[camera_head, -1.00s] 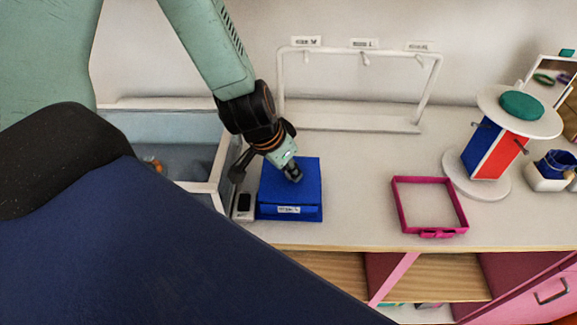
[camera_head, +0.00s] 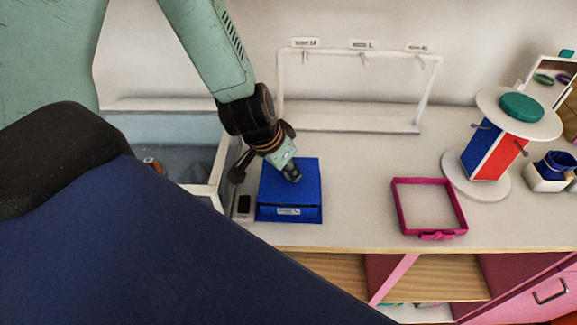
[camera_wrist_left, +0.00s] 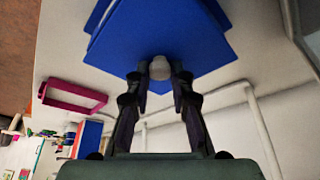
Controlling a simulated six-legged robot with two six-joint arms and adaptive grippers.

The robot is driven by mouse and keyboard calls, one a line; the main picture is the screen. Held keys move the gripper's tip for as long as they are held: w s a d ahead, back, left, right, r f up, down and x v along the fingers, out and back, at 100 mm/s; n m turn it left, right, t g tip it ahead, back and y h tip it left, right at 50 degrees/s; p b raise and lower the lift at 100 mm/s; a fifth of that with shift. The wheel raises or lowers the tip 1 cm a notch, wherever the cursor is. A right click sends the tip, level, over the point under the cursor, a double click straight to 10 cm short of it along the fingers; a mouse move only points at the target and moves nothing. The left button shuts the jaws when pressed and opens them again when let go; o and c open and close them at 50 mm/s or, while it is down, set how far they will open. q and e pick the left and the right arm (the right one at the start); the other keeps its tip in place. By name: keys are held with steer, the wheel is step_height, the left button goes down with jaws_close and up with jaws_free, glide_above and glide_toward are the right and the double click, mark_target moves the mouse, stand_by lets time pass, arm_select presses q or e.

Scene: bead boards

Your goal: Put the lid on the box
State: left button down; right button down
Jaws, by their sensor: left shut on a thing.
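The blue lid (camera_head: 306,182) lies flat over the blue box (camera_head: 308,214), which has a white label on its front. In the left wrist view the lid (camera_wrist_left: 205,45) fills the top, with a brighter blue edge of the box (camera_wrist_left: 98,16) behind it. My left gripper (camera_head: 292,174) comes down from above onto the lid. In the left wrist view its fingers close around the lid's pale round knob (camera_wrist_left: 160,68). I cannot tell whether a small gap is left between lid and box. My right gripper is not in view.
A grey-walled bin (camera_head: 216,165) and a small white device (camera_head: 243,207) stand close left of the box. A white hook rack (camera_head: 350,123) is behind. A magenta frame (camera_head: 398,207) and a red-blue carousel (camera_head: 487,153) are to the right. The counter between box and frame is clear.

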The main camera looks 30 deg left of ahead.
arm_select(q)
steer(key=shift+s+d+r, duration=0.1)
steer(key=shift+s+r, duration=0.05)
steer(key=shift+s, duration=0.05)
steer(key=shift+w, duration=0.2)
steer(key=shift+s+f, duration=0.25)
steer(key=shift+f, duration=0.15)
steer(key=shift+w, duration=0.2)
steer(key=shift+s+r, duration=0.1)
steer(key=shift+s, duration=0.15)
steer(key=shift+w, duration=0.15)
stand_by(0.4)
steer(key=c, duration=1.1)
jaws_free()
steer(key=shift+o, duration=0.5)
